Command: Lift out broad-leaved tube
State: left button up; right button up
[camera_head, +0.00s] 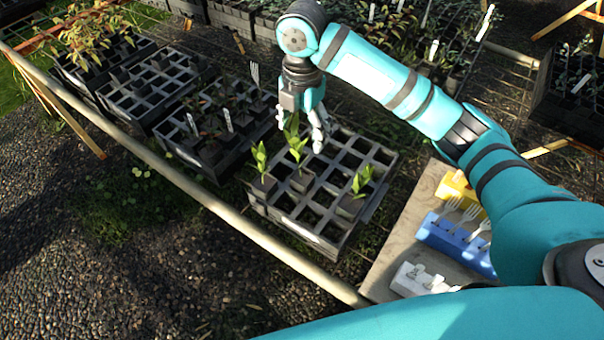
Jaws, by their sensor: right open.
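A black grid tray (320,240) holds three tubes with upright green leafy plants, and its other visible cells look empty. One tube (263,188) is at the left edge, one tube (300,182) is near the middle, and one tube (350,206) is at the right. All three plants have fairly broad leaves. My right gripper (301,136) is open and points down over the back left of the tray, close to the top leaves of the middle plant. I cannot tell whether it touches them. My left gripper is not in view.
Another tray (183,148) with dark seedlings and white labels stands left of this one, with emptier trays beyond. A pale rail (215,205) runs along the front. A board (388,258) at right carries a yellow block (453,187), a blue block (440,234) and a white block (410,282).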

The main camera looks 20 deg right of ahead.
send_over(302, 175)
jog(key=f, duration=0.7)
jog(key=shift+s+p, duration=0.3)
jog(key=shift+p, duration=0.1)
jog(key=f, duration=0.3)
jog(key=shift+w, duration=0.2)
jog(key=shift+f, duration=0.5)
jog(key=shift+f+p, duration=0.3)
jog(key=shift+f, duration=0.05)
notch_tip(302, 175, down, 4)
jog(key=shift+r+p, duration=0.15)
jog(key=shift+p, duration=0.2)
jog(key=shift+f, duration=0.4)
jog(key=c, duration=1.4)
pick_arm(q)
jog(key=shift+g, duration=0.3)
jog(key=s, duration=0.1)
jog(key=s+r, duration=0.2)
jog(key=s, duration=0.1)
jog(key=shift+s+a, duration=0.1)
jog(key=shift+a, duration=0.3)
pick_arm(e)
jog(key=shift+r, duration=0.15)
